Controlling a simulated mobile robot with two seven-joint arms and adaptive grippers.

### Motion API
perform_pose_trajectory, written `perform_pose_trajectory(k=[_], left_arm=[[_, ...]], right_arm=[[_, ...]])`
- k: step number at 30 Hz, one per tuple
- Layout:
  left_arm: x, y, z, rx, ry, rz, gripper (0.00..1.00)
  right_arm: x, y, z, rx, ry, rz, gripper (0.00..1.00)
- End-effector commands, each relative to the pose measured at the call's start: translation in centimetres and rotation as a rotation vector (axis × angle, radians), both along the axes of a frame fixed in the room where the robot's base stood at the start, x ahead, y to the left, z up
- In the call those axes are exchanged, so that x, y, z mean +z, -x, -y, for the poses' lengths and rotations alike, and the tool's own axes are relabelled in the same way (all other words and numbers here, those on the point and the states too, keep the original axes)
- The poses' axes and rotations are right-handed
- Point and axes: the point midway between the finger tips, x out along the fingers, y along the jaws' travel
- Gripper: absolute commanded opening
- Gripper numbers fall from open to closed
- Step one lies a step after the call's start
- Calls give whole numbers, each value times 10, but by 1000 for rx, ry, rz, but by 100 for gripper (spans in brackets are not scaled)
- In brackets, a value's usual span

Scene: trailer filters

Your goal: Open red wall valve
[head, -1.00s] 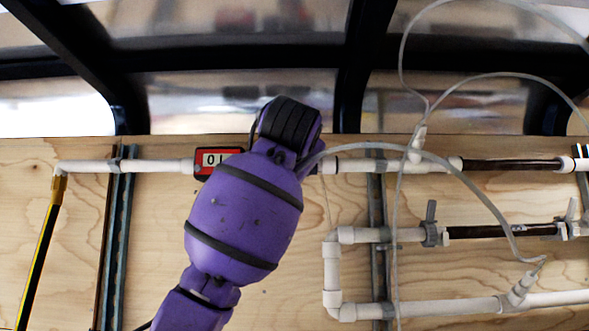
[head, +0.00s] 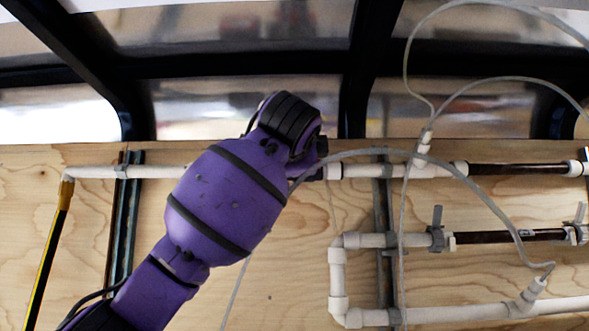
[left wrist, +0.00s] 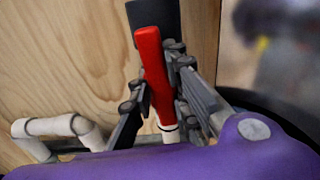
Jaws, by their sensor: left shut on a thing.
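The red valve handle (left wrist: 155,72) shows in the left wrist view as a long, slightly tilted red bar in front of the plywood. My left gripper (left wrist: 158,70) is shut on it, one dark finger on each side. A white pipe end shows just below the handle. In the head view my purple left arm comes in from the lower left and covers the valve, the gripper and part of the upper white pipe (head: 355,171). My right gripper is in neither view.
Lower white pipes with grey-handled valves (head: 437,230) run along the plywood wall (head: 290,290) at right. Thin clear hoses (head: 404,220) loop in front of them. A yellow-black striped pipe (head: 48,255) and a vertical metal rail (head: 124,225) stand at left.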

Motion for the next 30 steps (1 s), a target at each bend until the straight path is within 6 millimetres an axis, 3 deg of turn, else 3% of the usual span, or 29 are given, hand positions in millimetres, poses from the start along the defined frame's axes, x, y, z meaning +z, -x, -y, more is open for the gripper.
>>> perform_pose_trajectory(k=[23,24,27,30], left_arm=[[1,0,1,0,-103,-2,0],[1,0,1,0,-103,-2,21],[1,0,1,0,-101,-2,34],[1,0,1,0,-99,-1,36]], right_arm=[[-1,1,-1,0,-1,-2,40],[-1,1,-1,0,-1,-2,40],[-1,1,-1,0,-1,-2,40],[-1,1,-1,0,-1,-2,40]])
